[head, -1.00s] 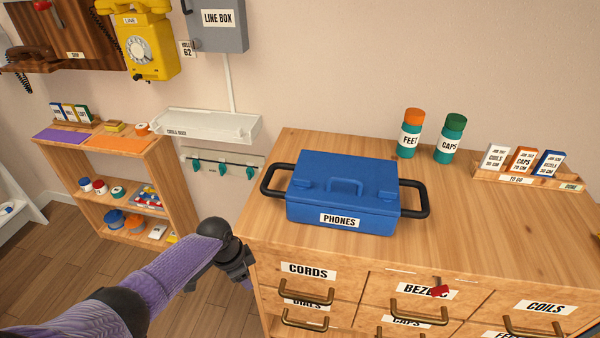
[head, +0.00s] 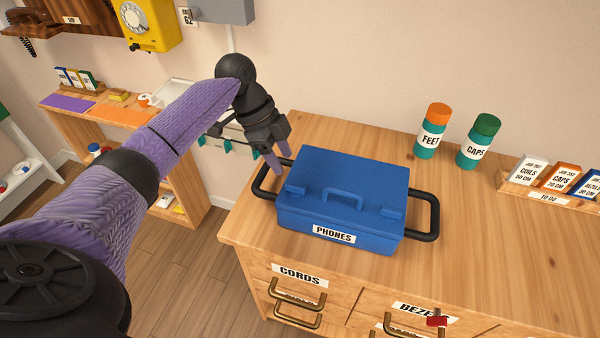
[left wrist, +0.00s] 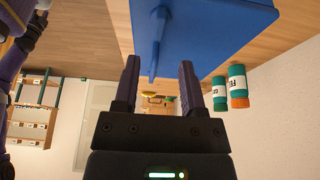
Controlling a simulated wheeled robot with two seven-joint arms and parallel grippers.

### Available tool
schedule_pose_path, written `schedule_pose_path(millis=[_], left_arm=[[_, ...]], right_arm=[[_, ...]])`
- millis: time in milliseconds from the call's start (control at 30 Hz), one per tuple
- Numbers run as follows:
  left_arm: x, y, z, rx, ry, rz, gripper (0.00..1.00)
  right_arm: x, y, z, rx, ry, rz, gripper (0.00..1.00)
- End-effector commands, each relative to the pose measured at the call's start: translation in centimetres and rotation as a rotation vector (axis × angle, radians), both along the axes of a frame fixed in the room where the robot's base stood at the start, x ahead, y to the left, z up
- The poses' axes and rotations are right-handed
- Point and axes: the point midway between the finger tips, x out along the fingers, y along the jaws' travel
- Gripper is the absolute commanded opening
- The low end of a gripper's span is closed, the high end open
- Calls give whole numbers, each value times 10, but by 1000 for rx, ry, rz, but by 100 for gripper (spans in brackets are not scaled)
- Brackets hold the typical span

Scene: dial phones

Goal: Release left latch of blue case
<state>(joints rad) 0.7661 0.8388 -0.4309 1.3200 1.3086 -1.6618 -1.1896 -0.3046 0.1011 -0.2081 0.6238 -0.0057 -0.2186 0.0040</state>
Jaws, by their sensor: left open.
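The blue case (head: 335,222), labelled PHONES, sits shut on the wooden cabinet top, with a small handle on its lid. Its left latch (head: 296,190) is a blue block at the front left of the lid; the right latch (head: 391,214) matches it. Both lie flat. My left gripper (head: 281,159) is open and empty, above the case's back left corner and apart from the left latch. In the left wrist view, the fingers (left wrist: 160,88) are spread, with the case (left wrist: 222,25) beyond them. My right gripper is not in the head view.
A black side bar (head: 262,184) sticks out left of the case, near my left fingers. Another bar (head: 436,215) is on its right. The FEET jar (head: 431,140) and CAPS jar (head: 476,149) stand behind right.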

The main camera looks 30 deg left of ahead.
Motion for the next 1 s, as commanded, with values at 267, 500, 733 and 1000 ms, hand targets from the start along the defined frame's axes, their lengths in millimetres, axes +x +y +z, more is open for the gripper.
schedule_pose_path(millis=[267, 500, 733, 1000], left_arm=[[5, -22, -58, -1, 1, 1, 53], [6, -26, -66, 0, 0, 2, 53], [6, -26, -66, 0, 0, 2, 30], [6, -26, -66, 1, 0, 2, 0]], right_arm=[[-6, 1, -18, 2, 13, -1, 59], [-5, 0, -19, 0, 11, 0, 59], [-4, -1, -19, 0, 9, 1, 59], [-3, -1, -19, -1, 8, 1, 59]])
